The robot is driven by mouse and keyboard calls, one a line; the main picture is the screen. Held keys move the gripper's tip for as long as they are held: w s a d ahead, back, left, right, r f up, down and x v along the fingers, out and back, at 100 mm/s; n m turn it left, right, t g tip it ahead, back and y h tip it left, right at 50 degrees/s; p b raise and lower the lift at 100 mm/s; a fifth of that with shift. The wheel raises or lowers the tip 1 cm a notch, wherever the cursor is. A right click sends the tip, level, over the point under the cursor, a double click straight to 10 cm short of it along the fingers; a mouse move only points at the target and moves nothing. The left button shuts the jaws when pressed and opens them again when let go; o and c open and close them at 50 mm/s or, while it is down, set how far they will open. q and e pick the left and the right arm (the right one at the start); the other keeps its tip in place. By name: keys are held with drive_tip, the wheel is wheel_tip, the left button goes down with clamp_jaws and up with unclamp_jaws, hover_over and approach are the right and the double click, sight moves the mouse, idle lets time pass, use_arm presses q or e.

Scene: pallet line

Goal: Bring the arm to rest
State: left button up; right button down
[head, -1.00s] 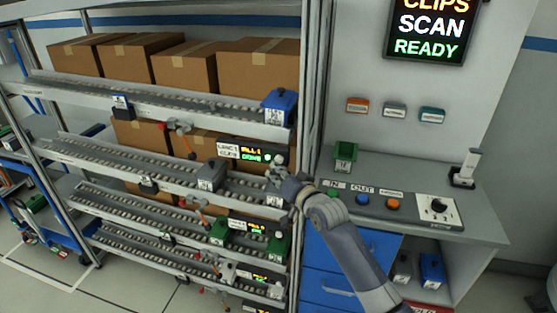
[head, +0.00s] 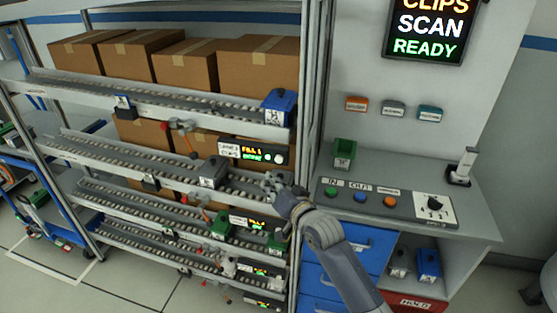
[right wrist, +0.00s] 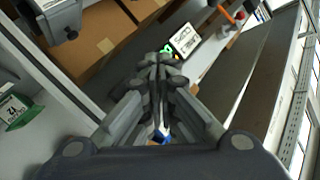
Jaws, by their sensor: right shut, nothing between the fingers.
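My right arm (head: 335,250) reaches up from the bottom of the head view. Its gripper (head: 272,183) is in front of the flow rack, just right of a grey bin (head: 213,171) on the second lane from the top. In the right wrist view the gripper (right wrist: 158,62) has its fingers together, with nothing between them. A lit lane display (right wrist: 184,40) shows beyond the fingertips, and it also shows in the head view (head: 253,153). My left gripper is not in view.
The rack's top lane holds a blue bin (head: 279,106), with cardboard boxes (head: 258,62) behind. At right, a counter (head: 470,215) carries a button panel (head: 385,202), a green bin (head: 344,153) and a scanner stand (head: 461,167). A screen (head: 431,28) reads "CLIPS SCAN READY". Blue drawers (head: 345,250) lie below.

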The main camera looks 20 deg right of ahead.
idle(0.3)
drive_tip(key=s+d+f+n+g+h+b, duration=0.15)
drive_tip(key=s+f, duration=0.35)
drive_tip(key=f, duration=0.8)
drive_tip(key=s+f+g, duration=0.3)
drive_tip(key=s+f, duration=0.3)
drive_tip(key=f, duration=0.8)
drive_tip(key=s+d+f+n+g+h+b, duration=0.1)
drive_tip(key=s+f+g, duration=0.3)
drive_tip(key=f, duration=0.9)
drive_tip(key=s+f+n+g+b, duration=0.1)
drive_tip(key=s+f+g, duration=0.1)
drive_tip(key=s+f, duration=0.6)
drive_tip(key=s+d+f+n+g+b, duration=0.1)
drive_tip(key=s+f, duration=0.7)
drive_tip(key=s, duration=1.3)
drive_tip(key=s+d+f+n+g, duration=0.1)
drive_tip(key=s+f+n+g, duration=0.2)
drive_tip(key=s+f, duration=0.5)
drive_tip(key=s, duration=0.6)
drive_tip(key=shift+s+h+b, duration=0.15)
drive_tip(key=shift+h+b, duration=0.2)
drive_tip(key=shift+b, duration=0.05)
drive_tip(key=shift+g, duration=0.25)
